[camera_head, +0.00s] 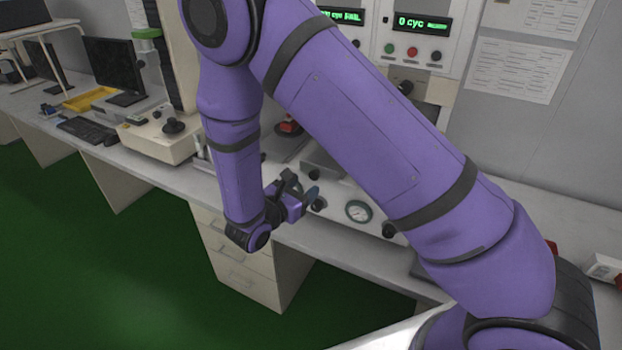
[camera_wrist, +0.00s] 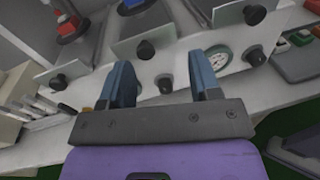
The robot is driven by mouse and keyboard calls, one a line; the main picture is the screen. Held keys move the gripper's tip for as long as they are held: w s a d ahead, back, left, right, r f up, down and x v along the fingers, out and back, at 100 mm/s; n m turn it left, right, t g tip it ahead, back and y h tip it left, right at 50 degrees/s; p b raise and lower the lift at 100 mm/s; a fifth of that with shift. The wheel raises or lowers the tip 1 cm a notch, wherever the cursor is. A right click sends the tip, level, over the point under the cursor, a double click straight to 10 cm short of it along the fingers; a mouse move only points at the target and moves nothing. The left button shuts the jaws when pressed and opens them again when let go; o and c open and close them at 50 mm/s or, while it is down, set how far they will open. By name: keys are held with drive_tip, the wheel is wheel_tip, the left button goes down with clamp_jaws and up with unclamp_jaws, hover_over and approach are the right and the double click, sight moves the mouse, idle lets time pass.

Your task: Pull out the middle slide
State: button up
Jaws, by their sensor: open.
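The test bench (camera_wrist: 182,66) has three grey slides along its top, each with a front plate and a black knob. The middle slide (camera_wrist: 125,47) shows in the wrist view just beyond my fingertips, with its knob (camera_wrist: 145,49) between their directions. My gripper (camera_wrist: 160,62) is open and empty, its two blue-grey fingers apart and pointing toward the bench front. In the head view my gripper (camera_head: 305,192) is at the bench's front edge, and my arm hides much of the slides.
The left slide (camera_wrist: 70,70) carries a red part (camera_wrist: 67,28). The right slide (camera_wrist: 232,12) has its own knob. A round gauge (camera_head: 359,211) and lower black knobs (camera_wrist: 165,84) sit on the bench front. Drawers (camera_head: 240,275) stand below the table; green floor lies open at left.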

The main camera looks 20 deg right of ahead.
sight(313, 176)
wheel_tip(313, 176, down, 4)
drive_tip(key=a+n+t+y, duration=0.1)
drive_tip(key=a+n+t, duration=0.2)
drive_tip(key=x, duration=1.1)
drive_tip(key=shift+d+f, duration=0.1)
drive_tip(key=shift+f, duration=0.25)
